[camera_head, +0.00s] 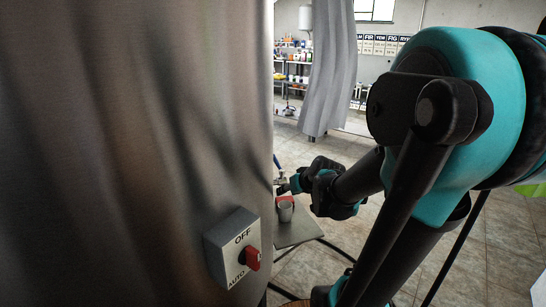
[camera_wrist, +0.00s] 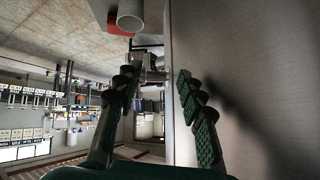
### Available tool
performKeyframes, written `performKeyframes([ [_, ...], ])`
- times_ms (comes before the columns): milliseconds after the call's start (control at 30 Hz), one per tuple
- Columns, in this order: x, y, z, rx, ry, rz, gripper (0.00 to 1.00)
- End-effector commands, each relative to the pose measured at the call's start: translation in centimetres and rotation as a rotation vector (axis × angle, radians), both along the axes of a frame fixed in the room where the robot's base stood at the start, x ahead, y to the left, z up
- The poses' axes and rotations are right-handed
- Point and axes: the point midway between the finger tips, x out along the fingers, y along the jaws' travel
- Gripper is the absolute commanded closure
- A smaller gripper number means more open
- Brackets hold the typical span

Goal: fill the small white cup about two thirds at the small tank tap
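The small cup (camera_head: 286,212), grey-white in this light, stands on a grey plate (camera_head: 296,231) beside the tank. In the wrist view the white cup (camera_wrist: 130,14) is at the top edge, partly cut off. The small tap (camera_head: 279,180) with a blue handle (camera_head: 277,162) sticks out from the tank's edge; its metal parts (camera_wrist: 150,62) appear beyond my fingertips in the wrist view. My gripper (camera_head: 294,184) is beside the tap, above the cup. In the wrist view my gripper (camera_wrist: 157,80) has its fingers apart with nothing held between them.
The large steel tank (camera_head: 130,150) fills the left side, with a switch box (camera_head: 231,248) and red knob (camera_head: 252,258) on it. A red object (camera_head: 284,199) is by the cup. A grey curtain (camera_head: 328,70) and stocked shelves (camera_head: 293,68) are behind. Tiled floor lies open to the right.

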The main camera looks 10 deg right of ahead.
Motion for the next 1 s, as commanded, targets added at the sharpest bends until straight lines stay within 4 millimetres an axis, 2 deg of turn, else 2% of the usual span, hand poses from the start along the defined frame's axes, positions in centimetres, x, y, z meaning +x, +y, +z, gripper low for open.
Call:
performKeyframes([
  [267,3.4,-0.6,2.8,0.054,-0.128,0.017,0.61],
  [500,7.1,-2.5,6.2,0.094,-0.286,0.005,0.61],
  [600,8.1,-3.2,7.2,0.101,-0.334,-0.002,0.61],
  [767,8.9,-3.3,7.5,0.103,-0.351,-0.004,0.61],
  [1000,11.2,-2.4,6.4,0.102,-0.35,-0.002,0.61],
])
